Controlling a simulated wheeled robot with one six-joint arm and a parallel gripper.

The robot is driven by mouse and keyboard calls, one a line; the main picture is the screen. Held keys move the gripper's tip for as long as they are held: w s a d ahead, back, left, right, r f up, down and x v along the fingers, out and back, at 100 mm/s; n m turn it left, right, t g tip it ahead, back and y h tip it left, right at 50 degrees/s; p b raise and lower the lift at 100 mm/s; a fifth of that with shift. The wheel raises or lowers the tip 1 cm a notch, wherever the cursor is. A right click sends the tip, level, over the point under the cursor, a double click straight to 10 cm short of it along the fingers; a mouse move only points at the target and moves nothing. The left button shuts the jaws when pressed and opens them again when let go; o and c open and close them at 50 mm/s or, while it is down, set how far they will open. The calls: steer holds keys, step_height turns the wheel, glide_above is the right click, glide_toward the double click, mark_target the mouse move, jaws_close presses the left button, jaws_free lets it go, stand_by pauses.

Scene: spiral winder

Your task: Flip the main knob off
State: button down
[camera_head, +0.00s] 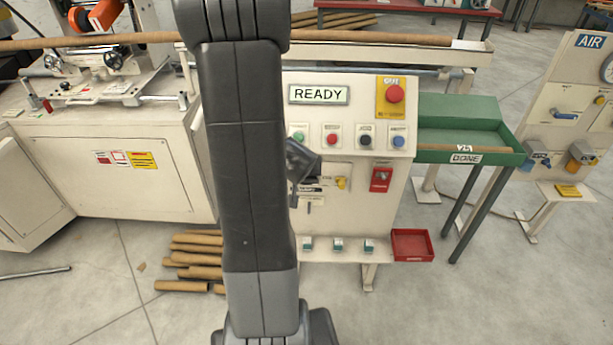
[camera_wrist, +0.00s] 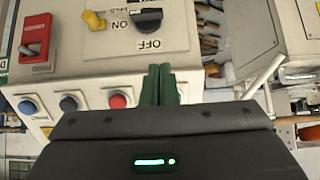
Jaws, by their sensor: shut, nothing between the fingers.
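The main knob (camera_wrist: 147,19) is black and sits on the control panel near the top middle of the wrist view. Its ON and OFF labels appear upside down, ON to its left and OFF below it. I cannot tell for certain which label it points at. My gripper (camera_wrist: 160,72) is shut and empty, its dark green fingers side by side just below the OFF label in the picture. Whether the fingertips touch the panel is unclear. In the head view my gripper (camera_head: 301,160) is in front of the panel and, with my arm, mostly hides the knob.
A yellow knob (camera_wrist: 94,20) and a red switch (camera_wrist: 34,37) sit left of the main knob in the wrist view. Blue (camera_wrist: 28,106), black and red push buttons line the panel. The head view shows a READY display (camera_head: 319,94) and a green tray (camera_head: 470,152) at right.

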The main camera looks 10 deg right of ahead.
steer(key=b, duration=0.4)
glide_above(309, 181)
steer(key=s+a, duration=0.1)
steer(key=a, duration=0.1)
step_height(309, 181, down, 8)
steer(key=f+b, duration=0.1)
steer(key=b, duration=0.1)
steer(key=f+b, duration=0.1)
steer(key=f, duration=0.1)
steer(key=shift+s+a+b, duration=0.15)
steer(key=shift+a+b, duration=0.05)
steer(key=shift+b, duration=0.2)
steer(key=shift+r+p, duration=0.1)
steer(key=shift+p, duration=0.7)
steer(key=shift+h+p, duration=0.3)
